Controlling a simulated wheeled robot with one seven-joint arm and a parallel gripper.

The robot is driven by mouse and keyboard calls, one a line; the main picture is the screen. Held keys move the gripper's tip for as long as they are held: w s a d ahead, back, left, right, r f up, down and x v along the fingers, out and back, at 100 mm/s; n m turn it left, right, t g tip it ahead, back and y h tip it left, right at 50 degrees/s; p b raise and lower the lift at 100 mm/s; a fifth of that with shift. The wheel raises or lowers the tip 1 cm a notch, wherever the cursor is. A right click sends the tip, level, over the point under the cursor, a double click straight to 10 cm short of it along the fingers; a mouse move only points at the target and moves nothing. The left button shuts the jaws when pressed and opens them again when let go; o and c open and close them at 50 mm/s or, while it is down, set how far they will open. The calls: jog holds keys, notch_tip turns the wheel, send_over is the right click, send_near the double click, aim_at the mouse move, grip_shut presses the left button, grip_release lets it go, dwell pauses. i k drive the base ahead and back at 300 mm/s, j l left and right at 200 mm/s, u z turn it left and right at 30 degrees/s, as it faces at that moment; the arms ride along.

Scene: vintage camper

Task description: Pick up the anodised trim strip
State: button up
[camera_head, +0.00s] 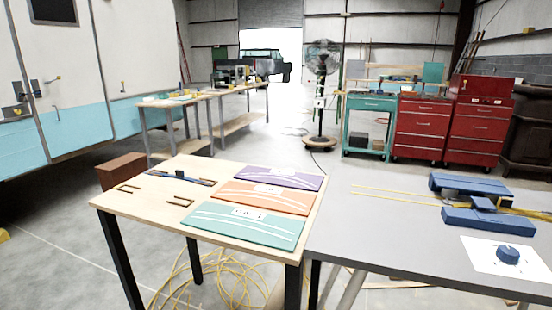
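Thin gold-yellow strips (394,189) lie on the grey table at the right, running left to right toward a blue block fixture. One of them looks like the anodised trim strip, but I cannot tell which from here. The fixture has a rear blue block (470,185) and a front blue block (488,221). A yellow length (528,211) shows to the right of the blocks. I cannot tell whether the strips pass between the blocks. My gripper is not in view.
A white sheet with a round blue knob-like piece (508,255) lies on the grey table (385,230). The wooden table (135,200) holds purple (280,178), orange (262,196) and teal (243,228) panels, dark brackets (180,201) and a dark tool (180,175). Yellow cable (235,280) coils on the floor.

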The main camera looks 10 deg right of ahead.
aim_at(505, 205)
jog(key=i+j+z, duration=0.1)
jog(key=i+z, duration=0.25)
jog(key=i+j+z, duration=0.2)
jog(key=z, duration=0.2)
jog(key=i+j+z, duration=0.35)
